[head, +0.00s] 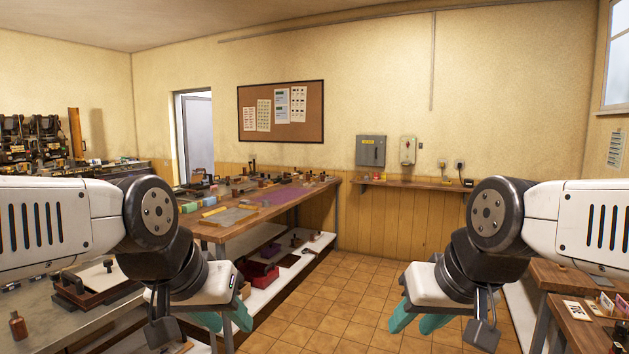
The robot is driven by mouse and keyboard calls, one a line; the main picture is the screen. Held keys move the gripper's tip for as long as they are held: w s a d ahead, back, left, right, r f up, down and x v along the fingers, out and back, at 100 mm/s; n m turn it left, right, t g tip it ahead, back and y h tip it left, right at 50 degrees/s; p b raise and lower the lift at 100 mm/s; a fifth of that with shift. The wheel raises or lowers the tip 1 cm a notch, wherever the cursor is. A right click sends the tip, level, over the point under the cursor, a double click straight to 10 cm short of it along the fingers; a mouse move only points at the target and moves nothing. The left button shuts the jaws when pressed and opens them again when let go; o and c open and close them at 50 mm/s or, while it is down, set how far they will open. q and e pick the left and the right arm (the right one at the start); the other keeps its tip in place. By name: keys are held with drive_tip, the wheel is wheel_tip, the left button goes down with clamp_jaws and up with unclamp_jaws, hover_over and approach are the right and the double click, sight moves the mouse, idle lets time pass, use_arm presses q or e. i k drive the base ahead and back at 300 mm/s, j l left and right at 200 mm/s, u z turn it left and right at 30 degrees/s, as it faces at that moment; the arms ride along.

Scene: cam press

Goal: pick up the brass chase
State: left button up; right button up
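I cannot make out a brass chase for certain in the head view; the small items on the benches are too far away to tell apart. My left gripper (228,318) hangs at the lower left, in front of the central wooden bench. Its teal fingers are apart, with nothing visible between them. My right gripper (420,318) hangs over the tiled floor at the lower right. Its teal fingers are also apart and it looks empty. My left arm and gripper hide parts of the left bench and the wooden bench.
The wooden bench (215,236) holds blocks, a flat grey slab (229,217) and a purple mat (285,196). A maroon bin (262,273) is on its lower shelf. A grey bench (40,318) stands left, a wooden table (560,276) right. Tiled floor (345,300) between is clear.

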sight(309, 178)
drive_tip(key=i+z, duration=0.25)
drive_tip(key=i, duration=1.35)
drive_tip(key=i+l, duration=0.1)
drive_tip(key=i, duration=4.05)
drive_tip(key=i+u, duration=0.45)
drive_tip(key=i+l+u, duration=0.45)
drive_tip(key=i, duration=0.15)
drive_tip(key=i+l+u, duration=0.2)
drive_tip(key=u, duration=0.15)
drive_tip(key=i+l+u, duration=0.5)
drive_tip(key=l+u, duration=0.25)
drive_tip(key=i+l+u, duration=0.15)
drive_tip(key=u, duration=0.2)
drive_tip(key=l+u, duration=0.35)
drive_tip(key=l, duration=0.2)
drive_tip(key=i+l+u, duration=0.1)
drive_tip(key=l+u, duration=0.25)
drive_tip(key=l, duration=0.1)
